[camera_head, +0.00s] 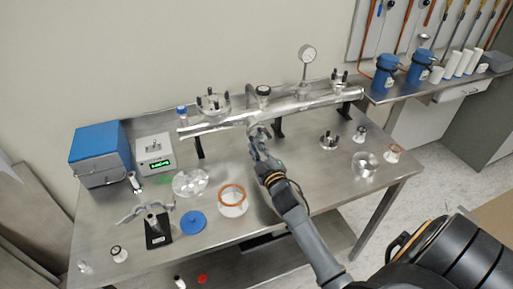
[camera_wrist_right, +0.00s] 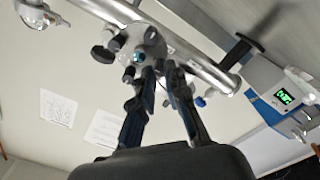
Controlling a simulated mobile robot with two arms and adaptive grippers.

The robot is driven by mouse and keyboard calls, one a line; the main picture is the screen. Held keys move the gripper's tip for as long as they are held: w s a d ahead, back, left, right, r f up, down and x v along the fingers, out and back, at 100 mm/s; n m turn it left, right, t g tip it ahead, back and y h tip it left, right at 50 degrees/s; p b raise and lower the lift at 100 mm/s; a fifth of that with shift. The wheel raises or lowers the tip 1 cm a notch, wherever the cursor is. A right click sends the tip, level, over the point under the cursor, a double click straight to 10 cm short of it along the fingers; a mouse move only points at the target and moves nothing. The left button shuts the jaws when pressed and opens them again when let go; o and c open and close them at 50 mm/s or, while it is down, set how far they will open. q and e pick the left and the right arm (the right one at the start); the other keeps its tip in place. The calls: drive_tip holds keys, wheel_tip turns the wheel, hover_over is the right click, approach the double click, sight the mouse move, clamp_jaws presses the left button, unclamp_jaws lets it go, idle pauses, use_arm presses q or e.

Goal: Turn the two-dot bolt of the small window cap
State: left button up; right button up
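The small window cap (camera_head: 258,131) sits on the side of the horizontal metal tube, facing the front of the bench. In the right wrist view the cap (camera_wrist_right: 150,46) is a round metal piece with dark knobs around it. A light blue spot shows near its middle. My right gripper (camera_head: 256,143) is right at the cap and covers part of it. In the right wrist view its fingertips (camera_wrist_right: 163,68) are close together at the cap's lower edge. Whether a bolt is between them is hidden. The dots on the bolts are too small to read. My left gripper is out of view.
The tube (camera_head: 215,123) runs along the bench on dark supports, with a gauge (camera_head: 307,54) above. A blue box (camera_head: 100,153) and a controller with a green display (camera_head: 155,153) stand at left. Loose flanges and a blue disc (camera_head: 193,222) lie in front.

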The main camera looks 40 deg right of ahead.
drive_tip(key=o, duration=0.4)
drive_tip(key=v, duration=1.2)
